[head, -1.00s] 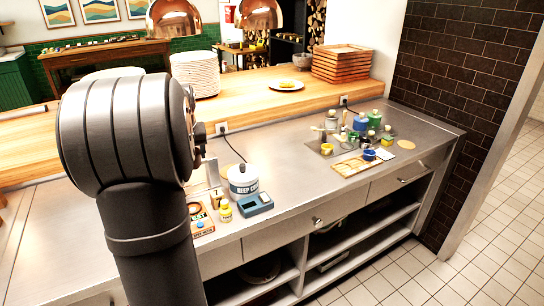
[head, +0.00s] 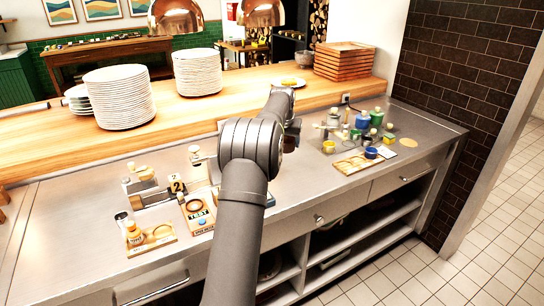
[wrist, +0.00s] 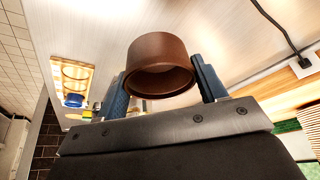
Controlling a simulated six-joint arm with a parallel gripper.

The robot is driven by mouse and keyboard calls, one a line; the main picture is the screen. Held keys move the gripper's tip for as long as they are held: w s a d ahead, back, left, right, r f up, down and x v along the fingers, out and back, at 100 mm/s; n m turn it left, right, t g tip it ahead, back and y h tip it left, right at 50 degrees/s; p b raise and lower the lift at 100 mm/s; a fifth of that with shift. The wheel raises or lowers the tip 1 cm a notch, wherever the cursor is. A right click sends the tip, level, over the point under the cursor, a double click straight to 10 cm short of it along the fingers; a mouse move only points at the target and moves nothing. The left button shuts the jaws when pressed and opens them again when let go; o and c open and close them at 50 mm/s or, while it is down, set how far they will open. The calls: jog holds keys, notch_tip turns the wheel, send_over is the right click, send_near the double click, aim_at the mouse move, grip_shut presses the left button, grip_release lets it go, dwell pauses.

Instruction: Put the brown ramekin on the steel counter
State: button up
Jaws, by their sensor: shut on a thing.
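The brown ramekin (wrist: 160,62) is between the two blue fingers of my gripper (wrist: 160,72) in the wrist view, and the gripper is shut on it. Its round rim faces the camera. The grey steel counter (head: 70,225) runs across the head view, and its surface (wrist: 225,40) also shows behind the ramekin in the wrist view. In the head view my arm hides most of the gripper and the ramekin. I cannot tell whether the ramekin touches the counter.
A wooden tray (head: 350,168) with a blue cup (head: 371,152) and several bottles stand on the right of the counter. Plate stacks (head: 120,98) stand on the wooden ledge. A cable (wrist: 275,22) lies nearby.

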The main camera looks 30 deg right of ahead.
jog(key=w+a+f, duration=0.1)
jog(key=w+f, duration=0.1)
jog(key=w, duration=0.1)
jog(key=w+a+f, duration=0.2)
jog(key=w, duration=0.1)
jog(key=w+a+f, duration=0.1)
jog(key=w+f, duration=0.1)
jog(key=w, duration=0.1)
jog(key=shift+w+a, duration=0.1)
jog(key=shift+a, duration=0.25)
jog(key=shift+f, duration=2.05)
jog(key=shift+f, duration=0.1)
jog(key=o, duration=0.6)
jog(key=shift+f, duration=0.1)
jog(key=shift+c, duration=0.2)
jog(key=o, duration=0.4)
jog(key=shift+o, duration=0.2)
jog(key=v, duration=1.1)
jog(key=shift+o, duration=0.5)
jog(key=shift+a+r, duration=0.15)
jog(key=shift+r, duration=0.5)
